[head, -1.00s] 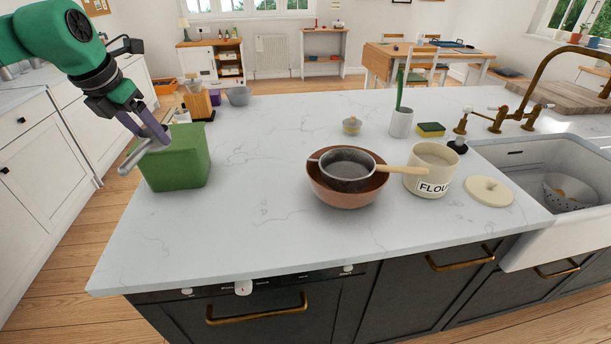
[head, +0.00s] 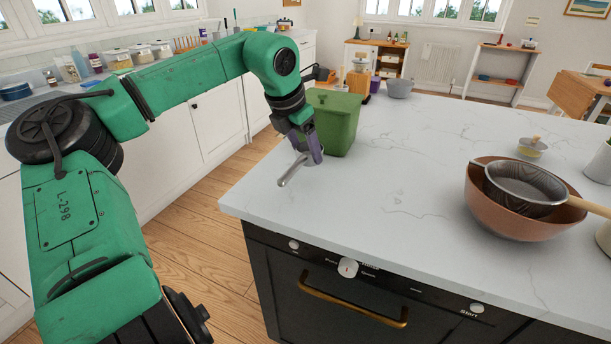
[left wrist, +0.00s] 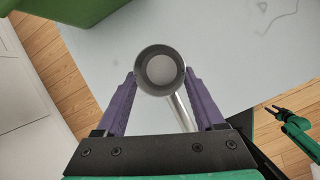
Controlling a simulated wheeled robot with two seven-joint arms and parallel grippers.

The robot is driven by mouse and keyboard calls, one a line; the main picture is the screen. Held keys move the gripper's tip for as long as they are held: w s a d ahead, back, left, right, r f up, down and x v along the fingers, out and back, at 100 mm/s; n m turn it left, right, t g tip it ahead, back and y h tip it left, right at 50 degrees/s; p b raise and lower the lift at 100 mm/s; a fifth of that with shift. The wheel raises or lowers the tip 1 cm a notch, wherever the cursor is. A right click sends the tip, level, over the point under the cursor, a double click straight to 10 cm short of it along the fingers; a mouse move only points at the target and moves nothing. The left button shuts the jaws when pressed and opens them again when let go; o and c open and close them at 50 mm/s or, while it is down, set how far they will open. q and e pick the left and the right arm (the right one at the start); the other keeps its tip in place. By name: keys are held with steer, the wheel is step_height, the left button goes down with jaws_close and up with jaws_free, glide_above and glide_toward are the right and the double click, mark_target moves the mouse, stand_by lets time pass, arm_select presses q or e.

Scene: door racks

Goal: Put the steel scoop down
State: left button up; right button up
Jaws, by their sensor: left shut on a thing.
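The steel scoop (head: 291,172) is held by my left gripper (head: 314,150) over the front left part of the white counter (head: 400,185), in front of the green bin (head: 335,122). In the left wrist view the scoop's round cup (left wrist: 160,70) sits between the two purple fingers, with its handle running down to the right. The fingers are shut on it. I cannot tell whether the scoop touches the counter. In the left wrist view a green arm with a dark gripper (left wrist: 274,108), my right one, shows small at the right edge; its jaws are unclear.
A copper-coloured bowl (head: 510,221) with a sieve (head: 527,186) in it stands on the right. A small lidded pot (head: 532,146) and a grey bowl (head: 399,88) stand farther back. The counter between the bin and the copper-coloured bowl is clear. The counter's front left corner is close to the scoop.

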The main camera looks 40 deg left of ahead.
arm_select(q)
step_height(320, 180, down, 6)
steer(key=shift+f, duration=0.25)
steer(key=o, duration=1.4)
steer(key=shift+o, duration=0.2)
steer(key=shift+r, duration=0.25)
steer(key=v, duration=1.2)
steer(key=shift+b, duration=0.4)
steer(key=shift+d+f, duration=0.1)
steer(key=shift+d, duration=0.05)
